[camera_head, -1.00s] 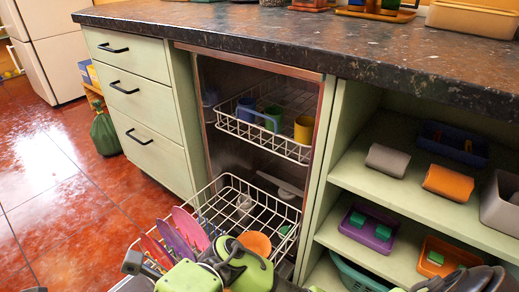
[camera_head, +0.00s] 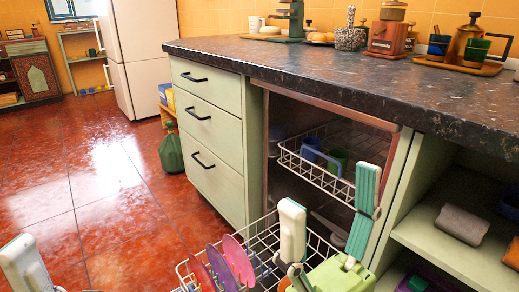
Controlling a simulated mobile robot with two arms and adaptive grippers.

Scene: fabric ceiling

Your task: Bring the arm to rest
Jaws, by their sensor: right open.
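My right gripper (camera_head: 329,188) stands in front of the open dishwasher, with its two fingers pointing up and spread apart. One finger shows a white face and the other a teal ribbed face. Nothing is between them. Its green body is at the bottom edge and hides part of the lower rack (camera_head: 262,238). A white finger of my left gripper (camera_head: 24,265) shows at the bottom left corner, over the red floor. The rest of that gripper is out of frame, so its opening cannot be told.
The pulled-out lower rack holds pink and purple plates (camera_head: 238,259). The upper rack (camera_head: 310,172) holds blue and green cups. The dark countertop (camera_head: 330,68) carries jars and a tray at the back. Open shelves (camera_head: 440,243) stand at right. The tiled floor (camera_head: 110,190) at left is mostly clear.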

